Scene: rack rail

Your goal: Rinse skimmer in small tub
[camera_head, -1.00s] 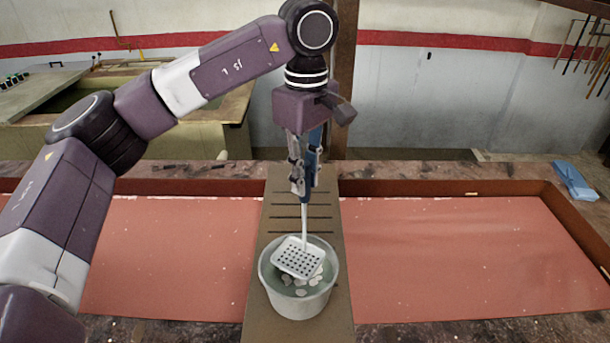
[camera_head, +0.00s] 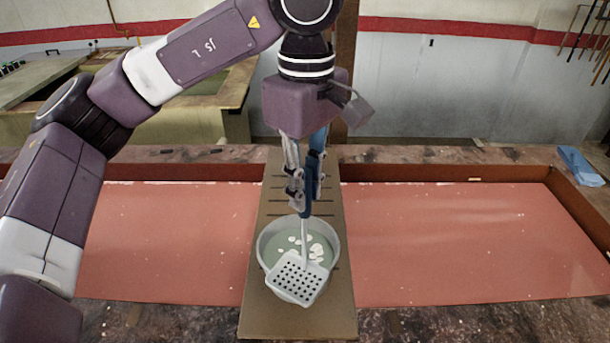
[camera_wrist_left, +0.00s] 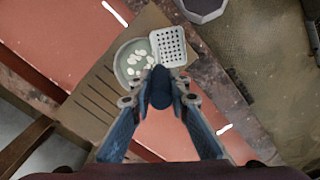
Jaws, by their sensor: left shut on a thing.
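The skimmer (camera_head: 298,279) has a white perforated square head and a dark blue handle. My left gripper (camera_head: 306,200) is shut on the handle and holds the skimmer pointing down. In the head view the skimmer head overlaps the near side of the small tub (camera_head: 264,243). The tub is pale and round, with greenish liquid and several white pieces in it. In the left wrist view the skimmer head (camera_wrist_left: 168,46) shows beside the tub (camera_wrist_left: 121,66), overlapping its rim, and appears above it. The fingertips (camera_wrist_left: 158,95) close around the blue handle. My right gripper is not in view.
The tub stands on a slotted brown board (camera_head: 270,318) laid across a long trough with a red floor (camera_head: 450,240). A blue folded item (camera_head: 580,166) lies on the trough's far right edge. A large basin (camera_head: 200,118) stands at the back left.

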